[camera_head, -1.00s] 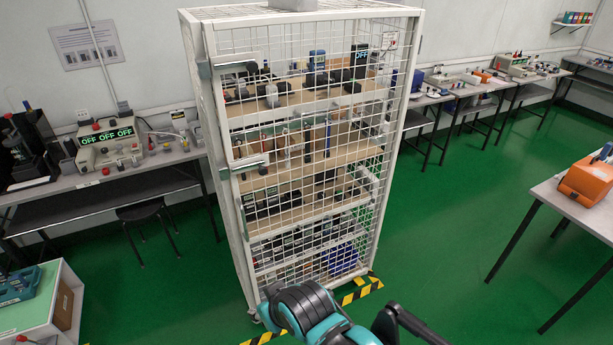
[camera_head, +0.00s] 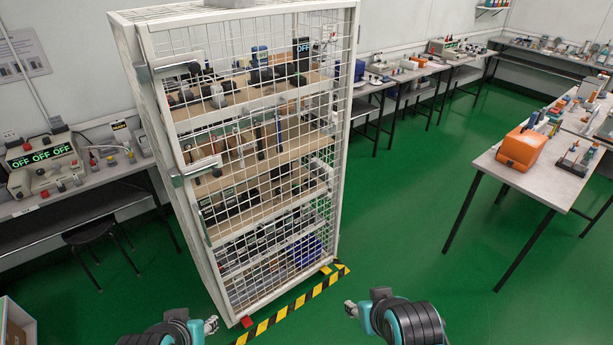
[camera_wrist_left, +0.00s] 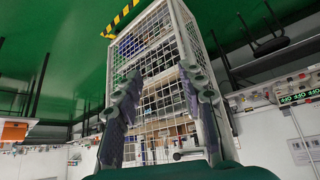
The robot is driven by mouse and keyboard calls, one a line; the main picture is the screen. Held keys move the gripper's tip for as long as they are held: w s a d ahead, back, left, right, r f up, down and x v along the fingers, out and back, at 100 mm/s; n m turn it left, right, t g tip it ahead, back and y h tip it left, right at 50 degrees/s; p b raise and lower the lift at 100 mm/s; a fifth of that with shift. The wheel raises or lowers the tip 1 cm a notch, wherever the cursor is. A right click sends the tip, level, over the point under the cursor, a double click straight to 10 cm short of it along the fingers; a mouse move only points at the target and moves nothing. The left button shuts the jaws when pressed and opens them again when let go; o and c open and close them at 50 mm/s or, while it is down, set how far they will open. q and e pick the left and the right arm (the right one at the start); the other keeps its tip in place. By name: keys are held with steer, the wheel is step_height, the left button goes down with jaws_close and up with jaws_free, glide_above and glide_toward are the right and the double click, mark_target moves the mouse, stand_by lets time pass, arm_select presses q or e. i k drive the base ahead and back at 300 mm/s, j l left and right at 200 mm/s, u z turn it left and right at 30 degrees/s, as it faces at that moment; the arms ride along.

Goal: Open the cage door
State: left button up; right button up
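The tall white wire-mesh cage (camera_head: 147,100) stands left of centre in the head view. Its mesh door (camera_head: 250,201) faces me and looks shut, with shelves of testers behind it. A grey latch handle (camera_head: 196,168) sits mid-height at the door's left edge, with a similar bar (camera_head: 178,65) above it. My left gripper (camera_head: 211,325) is low in front of the cage, apart from the handle. The upside-down left wrist view shows its fingers (camera_wrist_left: 160,75) spread and empty, with the cage (camera_wrist_left: 183,25) beyond. My right gripper (camera_head: 350,309) is low, right of the cage; its opening is unclear.
Black-yellow floor tape (camera_head: 300,303) edges the cage's base. A bench (camera_head: 95,200) and a stool (camera_head: 88,233) stand left. A table with an orange case (camera_head: 522,148) stands right. Green floor (camera_head: 400,230) is clear between cage and table.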

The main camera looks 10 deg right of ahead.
mark_target(144, 29)
steer(key=i+j+z, duration=0.15)
steer(key=z, duration=0.2)
steer(key=j+z, duration=0.3)
steer(key=i+j, duration=0.05)
steer(key=j, duration=0.05)
